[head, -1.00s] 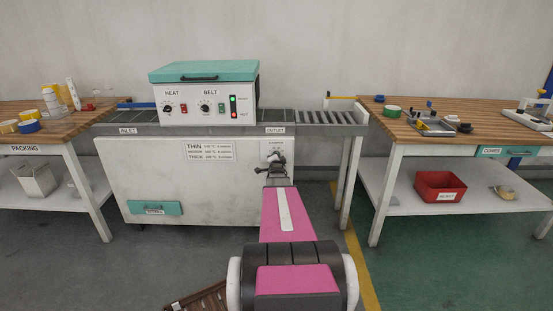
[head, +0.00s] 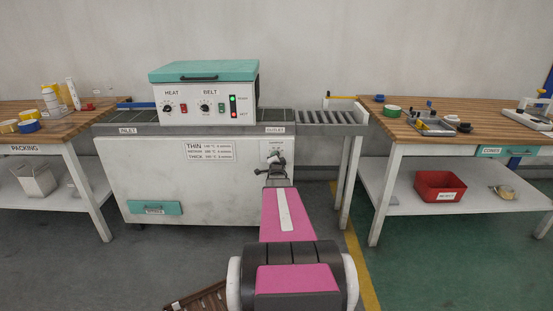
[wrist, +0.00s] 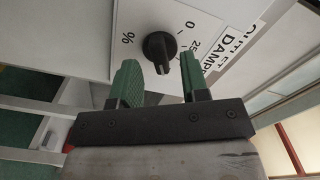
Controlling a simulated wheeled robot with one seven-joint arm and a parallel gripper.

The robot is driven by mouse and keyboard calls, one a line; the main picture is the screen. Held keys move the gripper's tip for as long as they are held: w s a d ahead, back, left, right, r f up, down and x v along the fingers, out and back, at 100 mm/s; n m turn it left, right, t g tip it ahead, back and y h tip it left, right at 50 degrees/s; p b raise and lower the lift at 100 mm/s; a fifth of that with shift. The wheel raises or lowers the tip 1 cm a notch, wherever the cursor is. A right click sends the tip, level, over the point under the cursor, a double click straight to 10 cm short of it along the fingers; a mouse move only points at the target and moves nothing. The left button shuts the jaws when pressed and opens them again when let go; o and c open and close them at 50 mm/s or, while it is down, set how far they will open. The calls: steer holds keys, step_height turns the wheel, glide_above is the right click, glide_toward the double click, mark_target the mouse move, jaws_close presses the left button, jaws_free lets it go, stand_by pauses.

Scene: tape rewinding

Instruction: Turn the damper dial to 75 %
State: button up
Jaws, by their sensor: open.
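The damper dial is a black knob (wrist: 160,50) on a white plate in the wrist view. The plate (wrist: 205,22) carries the marks 0, 25 and %, and a label reading OUTLET DAMPER in part. My gripper (wrist: 157,80) is open, its two green fingers spread on either side of the knob's lower part in the picture. I cannot tell whether either finger touches the knob. In the head view my gripper (head: 274,160) is in front of the plate (head: 266,147) on the machine's front, below the outlet label, and hides most of the dial.
The heat and belt panel (head: 205,105) sits on top of the machine (head: 130,175) under a teal lid. A packing table (head: 30,135) stands at left and another table (head: 400,125) at right, with a red bin (head: 440,180) on its lower shelf.

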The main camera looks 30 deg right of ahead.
steer(key=v, duration=0.9)
steer(key=shift+s, duration=0.25)
steer(key=a+f+n+g+y, duration=0.3)
steer(key=a+n+y, duration=0.15)
steer(key=a, duration=0.65)
steer(key=a+f+n+g+y, duration=0.3)
steer(key=a+n, duration=0.2)
steer(key=a, duration=0.6)
steer(key=s+a+n+g+y, duration=0.2)
steer(key=s+a+n+g, duration=0.7)
steer(key=s+a, duration=0.6)
steer(key=shift+a, duration=1.1)
steer(key=shift+s, duration=0.15)
